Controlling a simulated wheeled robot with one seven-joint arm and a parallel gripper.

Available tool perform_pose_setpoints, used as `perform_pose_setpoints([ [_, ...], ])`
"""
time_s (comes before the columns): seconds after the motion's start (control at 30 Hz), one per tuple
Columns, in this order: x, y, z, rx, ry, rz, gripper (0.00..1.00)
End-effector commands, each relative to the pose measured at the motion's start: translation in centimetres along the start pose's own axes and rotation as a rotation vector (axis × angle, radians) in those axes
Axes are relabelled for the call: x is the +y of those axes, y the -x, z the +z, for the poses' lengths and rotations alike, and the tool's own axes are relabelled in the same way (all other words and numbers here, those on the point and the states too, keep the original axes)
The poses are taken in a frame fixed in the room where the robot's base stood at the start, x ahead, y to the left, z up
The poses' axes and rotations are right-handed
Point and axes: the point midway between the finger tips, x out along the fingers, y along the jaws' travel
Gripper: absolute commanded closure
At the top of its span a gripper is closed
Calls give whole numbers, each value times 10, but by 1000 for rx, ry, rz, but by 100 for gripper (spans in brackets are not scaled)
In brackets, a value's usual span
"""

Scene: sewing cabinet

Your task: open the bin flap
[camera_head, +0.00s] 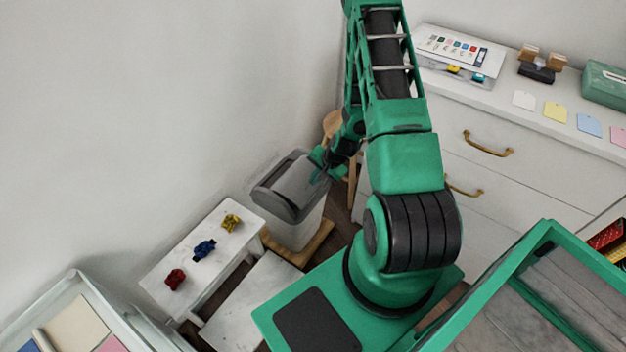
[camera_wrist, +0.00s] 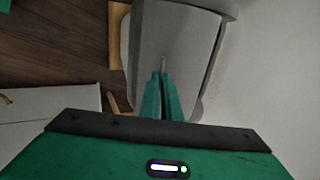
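The flap also fills the middle of the wrist view (camera_wrist: 185,40). A thin grey handle (camera_wrist: 163,62) stands on it. My gripper (camera_head: 320,174) is at the flap's right side. In the wrist view its two green fingers (camera_wrist: 161,76) are close together, with the thin handle between their tips. The handle is hidden in the head view.
A white bench (camera_head: 205,250) with red, blue and yellow small objects stands left of the bin. A white drawer cabinet (camera_head: 520,150) with brass handles is at right. A wooden stool (camera_head: 353,185) stands close behind my gripper. The wall is close beyond the bin.

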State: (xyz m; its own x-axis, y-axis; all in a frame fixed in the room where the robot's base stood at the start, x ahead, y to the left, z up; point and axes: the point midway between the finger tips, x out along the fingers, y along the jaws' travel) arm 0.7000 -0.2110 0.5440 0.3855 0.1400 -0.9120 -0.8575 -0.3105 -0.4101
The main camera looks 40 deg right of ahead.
Motion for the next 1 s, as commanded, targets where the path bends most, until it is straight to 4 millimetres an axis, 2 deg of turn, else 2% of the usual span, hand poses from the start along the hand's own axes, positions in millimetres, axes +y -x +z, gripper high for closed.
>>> perform_pose_setpoints([
  [0.27, -10, 6, 0, -2, 10, 74, 100],
  [0.6, -44, 28, -1, 2, 1, 110, 100],
  [0.9, -45, 29, 0, 1, 1, 111, 100],
  [0.93, -45, 29, 0, 1, 1, 111, 88],
  [1.0, -45, 29, 0, 1, 1, 111, 77],
])
